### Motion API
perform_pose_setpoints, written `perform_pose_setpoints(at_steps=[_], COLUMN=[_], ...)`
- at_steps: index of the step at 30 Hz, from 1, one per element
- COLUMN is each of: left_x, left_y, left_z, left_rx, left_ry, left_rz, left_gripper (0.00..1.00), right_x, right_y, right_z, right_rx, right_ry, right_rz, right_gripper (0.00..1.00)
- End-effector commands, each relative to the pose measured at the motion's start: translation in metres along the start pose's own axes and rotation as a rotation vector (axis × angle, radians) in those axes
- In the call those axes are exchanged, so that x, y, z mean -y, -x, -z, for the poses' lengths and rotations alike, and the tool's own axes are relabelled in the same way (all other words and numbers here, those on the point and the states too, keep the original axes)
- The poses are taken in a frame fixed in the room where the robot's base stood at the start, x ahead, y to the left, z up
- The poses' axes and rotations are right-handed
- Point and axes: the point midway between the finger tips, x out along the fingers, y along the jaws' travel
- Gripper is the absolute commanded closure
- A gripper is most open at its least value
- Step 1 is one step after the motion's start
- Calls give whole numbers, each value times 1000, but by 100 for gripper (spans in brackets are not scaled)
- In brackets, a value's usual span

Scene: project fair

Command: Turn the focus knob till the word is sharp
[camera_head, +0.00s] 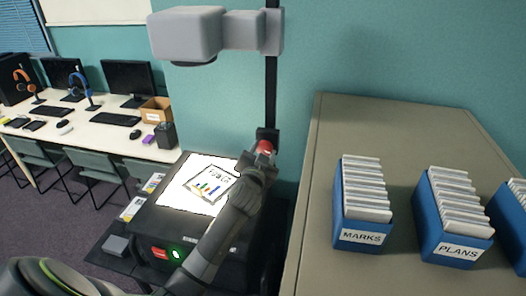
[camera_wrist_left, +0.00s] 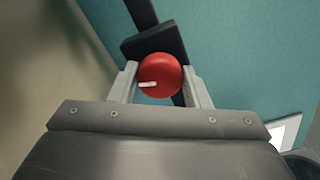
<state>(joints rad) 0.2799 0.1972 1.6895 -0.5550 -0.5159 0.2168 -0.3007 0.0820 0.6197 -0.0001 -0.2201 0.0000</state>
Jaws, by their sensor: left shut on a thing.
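The red focus knob (camera_head: 265,147) sits on a dark block on the projector's black post. In the left wrist view the knob (camera_wrist_left: 160,78) shows a short white mark at its lower left. My left gripper (camera_wrist_left: 160,82) has a finger on each side of the knob and is shut on it. In the head view my left gripper (camera_head: 258,162) reaches the knob from below. The overhead projector's lit stage (camera_head: 190,190) carries a sheet with a small coloured bar chart and a word. The projector head (camera_head: 187,34) hangs above. No projected word is in view. My right gripper is not in view.
A beige cabinet top (camera_head: 408,125) stands at the right, with blue boxes of cards labelled MARKS (camera_head: 362,238) and PLANS (camera_head: 458,250). A green lit switch (camera_head: 176,254) is on the projector's front. A desk (camera_head: 90,125) with monitors and headphones stands at the back left.

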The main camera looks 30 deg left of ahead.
Motion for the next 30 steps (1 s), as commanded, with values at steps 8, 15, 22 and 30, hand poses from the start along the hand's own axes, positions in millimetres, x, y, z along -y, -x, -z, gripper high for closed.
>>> perform_pose_setpoints(at_steps=[8, 15, 22, 30], left_x=[0, 0, 0, 15], left_y=[0, 0, 0, 0], left_z=[-1, -1, 0, 29], left_rx=[2, 1, 0, -6], left_ry=[-6, -4, -4, -3], left_rz=[-1, 0, 0, 3], left_gripper=[80, 35, 35, 35], right_x=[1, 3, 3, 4], right_y=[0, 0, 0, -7], right_z=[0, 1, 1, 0], right_rx=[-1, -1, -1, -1], right_ry=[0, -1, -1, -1], right_rz=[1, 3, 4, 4], right_gripper=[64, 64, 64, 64])
